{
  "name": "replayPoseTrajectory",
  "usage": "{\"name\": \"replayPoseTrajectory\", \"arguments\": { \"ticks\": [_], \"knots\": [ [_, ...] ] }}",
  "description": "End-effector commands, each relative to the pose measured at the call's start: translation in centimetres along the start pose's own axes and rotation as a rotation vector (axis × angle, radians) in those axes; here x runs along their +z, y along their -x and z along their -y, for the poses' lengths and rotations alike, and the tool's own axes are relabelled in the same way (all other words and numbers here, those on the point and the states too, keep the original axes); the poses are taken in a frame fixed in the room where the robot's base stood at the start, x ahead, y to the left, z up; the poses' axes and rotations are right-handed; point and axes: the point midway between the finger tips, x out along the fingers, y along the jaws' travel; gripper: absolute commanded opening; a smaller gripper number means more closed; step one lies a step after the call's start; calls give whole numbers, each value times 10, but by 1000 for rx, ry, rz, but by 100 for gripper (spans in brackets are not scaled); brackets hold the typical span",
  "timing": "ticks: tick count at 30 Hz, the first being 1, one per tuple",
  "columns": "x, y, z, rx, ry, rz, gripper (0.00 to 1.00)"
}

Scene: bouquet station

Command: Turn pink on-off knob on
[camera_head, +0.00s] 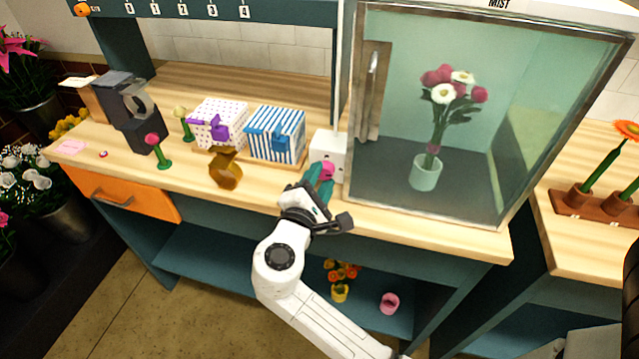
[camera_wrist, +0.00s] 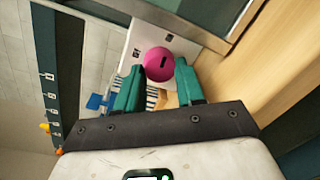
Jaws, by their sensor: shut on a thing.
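The pink knob (camera_wrist: 160,64) is round with a dark slot mark and sits on a white switch box (camera_wrist: 139,39) in the wrist view. In the head view the knob (camera_head: 327,171) is partly covered by my gripper, and the white box (camera_head: 333,150) stands beside the glass cabinet. My gripper (camera_wrist: 159,80) has its teal fingers on both sides of the knob, shut on it. In the head view my gripper (camera_head: 318,180) reaches the box from the front. Small dark marks show on the box face beside the knob.
The glass mist cabinet (camera_head: 485,213) with a vase of flowers is just right of the box.

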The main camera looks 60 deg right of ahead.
Motion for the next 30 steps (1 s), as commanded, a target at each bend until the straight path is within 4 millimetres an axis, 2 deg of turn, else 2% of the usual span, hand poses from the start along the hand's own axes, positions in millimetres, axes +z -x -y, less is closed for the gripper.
{"name": "replayPoseTrajectory", "arguments": {
  "ticks": [9,24,25,28,30],
  "knots": [
    [0,1,2,-4,-109,-8,7],
    [0,1,2,-5,-128,-9,7],
    [0,1,2,-5,-128,-9,39],
    [0,0,1,-5,-128,-9,48],
    [0,0,1,-4,-128,-9,48]
  ]
}}
